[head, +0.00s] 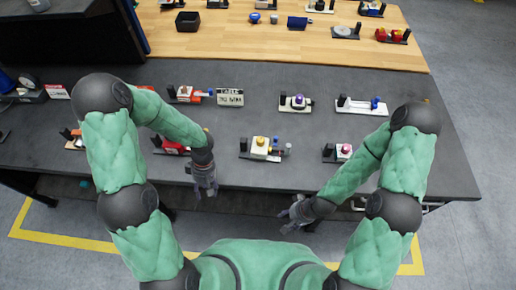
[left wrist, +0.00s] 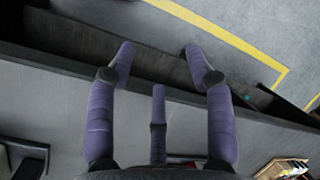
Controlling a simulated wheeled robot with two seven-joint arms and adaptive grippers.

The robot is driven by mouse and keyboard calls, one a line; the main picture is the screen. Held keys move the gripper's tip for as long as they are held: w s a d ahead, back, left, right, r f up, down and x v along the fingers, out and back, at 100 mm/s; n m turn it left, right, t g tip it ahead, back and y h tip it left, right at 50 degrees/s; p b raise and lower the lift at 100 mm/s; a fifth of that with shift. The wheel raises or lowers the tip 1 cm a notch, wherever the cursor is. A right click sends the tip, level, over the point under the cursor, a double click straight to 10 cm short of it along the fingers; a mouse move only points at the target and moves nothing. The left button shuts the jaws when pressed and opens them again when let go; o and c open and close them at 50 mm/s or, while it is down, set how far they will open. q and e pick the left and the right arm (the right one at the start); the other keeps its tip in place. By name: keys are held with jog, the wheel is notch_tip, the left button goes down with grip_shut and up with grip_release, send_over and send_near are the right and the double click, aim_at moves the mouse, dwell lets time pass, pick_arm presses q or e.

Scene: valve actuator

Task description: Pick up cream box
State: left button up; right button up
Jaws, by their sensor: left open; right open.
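A small pale yellow-cream box (head: 260,146) sits on a dark stand on the grey tabletop, right of my left gripper; I cannot tell for sure that it is the cream box. My left gripper (head: 205,189) hangs at the table's front edge, apart from it. In the left wrist view its purple fingers (left wrist: 160,75) are spread with nothing between them. My right gripper (head: 293,217) is open and empty in front of the table edge, below and right of the box.
The dark grey table (head: 330,80) carries several small valve parts. A red part (head: 172,147) lies close to my left forearm, and a pink-topped part (head: 344,150) close to my right arm. A wooden surface (head: 240,40) lies farther back.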

aim_at(245, 145)
pick_arm(q)
jog(key=w+r+m, duration=0.1)
jog(key=w, duration=0.2)
jog(key=w+d+r+m+t, duration=0.1)
jog(key=w+r, duration=0.1)
jog(key=w+r+m, duration=0.1)
jog(key=w, duration=0.2)
jog(key=shift+w+d+r+y, duration=0.15)
jog(key=shift+w+d+y, duration=0.15)
jog(key=w+d+r+m+t, duration=0.1)
jog(key=w+d+r+m, duration=0.1)
jog(key=w+d, duration=0.1)
jog(key=w+d+r+m+t+h, duration=0.1)
jog(key=w+d+r+m, duration=0.2)
jog(key=w+d, duration=0.1)
jog(key=w+d+r+m, duration=0.3)
jog(key=w, duration=0.1)
jog(key=shift+d+t, duration=0.35)
jog(key=shift+t, duration=0.05)
jog(key=shift+d+f, duration=0.15)
jog(key=shift+f, duration=0.05)
notch_tip(245, 145, down, 11)
jog(key=shift+f, duration=0.2)
jog(key=shift+c, duration=0.3)
grip_shut()
